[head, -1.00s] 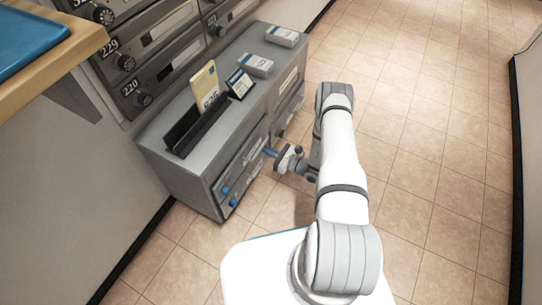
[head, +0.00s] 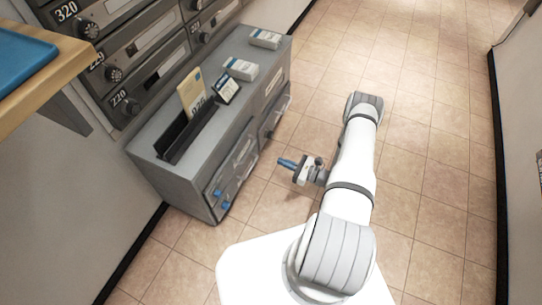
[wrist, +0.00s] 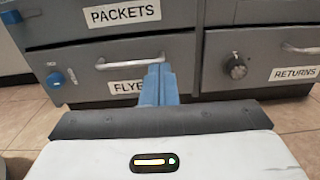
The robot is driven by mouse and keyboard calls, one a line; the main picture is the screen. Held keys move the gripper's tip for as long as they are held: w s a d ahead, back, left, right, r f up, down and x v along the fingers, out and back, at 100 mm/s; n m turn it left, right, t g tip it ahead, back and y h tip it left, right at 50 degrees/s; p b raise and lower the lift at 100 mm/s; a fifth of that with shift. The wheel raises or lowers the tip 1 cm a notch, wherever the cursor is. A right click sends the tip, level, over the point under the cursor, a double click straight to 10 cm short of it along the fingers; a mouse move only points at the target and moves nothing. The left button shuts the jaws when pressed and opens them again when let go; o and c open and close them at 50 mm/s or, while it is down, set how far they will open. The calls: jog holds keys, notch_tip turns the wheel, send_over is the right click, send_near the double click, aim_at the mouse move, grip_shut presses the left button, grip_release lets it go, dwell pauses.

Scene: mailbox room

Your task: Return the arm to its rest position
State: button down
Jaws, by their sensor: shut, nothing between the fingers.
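My gripper (head: 285,162) is in front of the grey cabinet (head: 160,182) in the head view, apart from it and over the tiled floor. Its blue fingers point left toward the drawers. In the wrist view the blue fingers (wrist: 159,85) are together with nothing between them. Behind them are the drawer labelled PACKETS (wrist: 122,15) and the lower drawer with the FLYERS label (wrist: 122,87), whose end the fingers hide. My white arm reaches forward from the base, with its elbow up at the right.
On the cabinet stand a black holder (head: 190,133) with a cream envelope (head: 190,90), a small dark-screened device (head: 227,90) and two white boxes. Numbered mailboxes (head: 135,60) line the wall. A wooden shelf (head: 60,55) with a blue tray juts out at left. Floor is free to the right.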

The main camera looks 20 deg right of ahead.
jog(key=a+r+n+g+p, duration=0.2)
jog(key=r+n+g+p, duration=0.25)
jog(key=r, duration=0.85)
jog(key=s+a+r+n+g+p, duration=0.15)
jog(key=r+n+g+p, duration=0.3)
jog(key=r, duration=0.95)
jog(key=a+r+n+g+p, duration=0.3)
jog(key=r+n+g+p, duration=0.15)
jog(key=r, duration=0.85)
jog(key=s+r+n+t+h+p, duration=0.1)
jog(key=s+r+n+h+p, duration=0.3)
jog(key=r, duration=0.9)
jog(key=s+r+n+t+h+p, duration=0.1)
jog(key=s+r+n+h+p, duration=0.3)
jog(key=s+r+p, duration=0.4)
jog(key=s+r+n+t+h+p, duration=0.2)
jog(key=s+r+n+h+p, duration=0.3)
jog(key=r, duration=1.4)
jog(key=shift+s+a+r+p, duration=0.2)
jog(key=shift+s+a+p, duration=0.25)
jog(key=shift+s+p, duration=0.15)
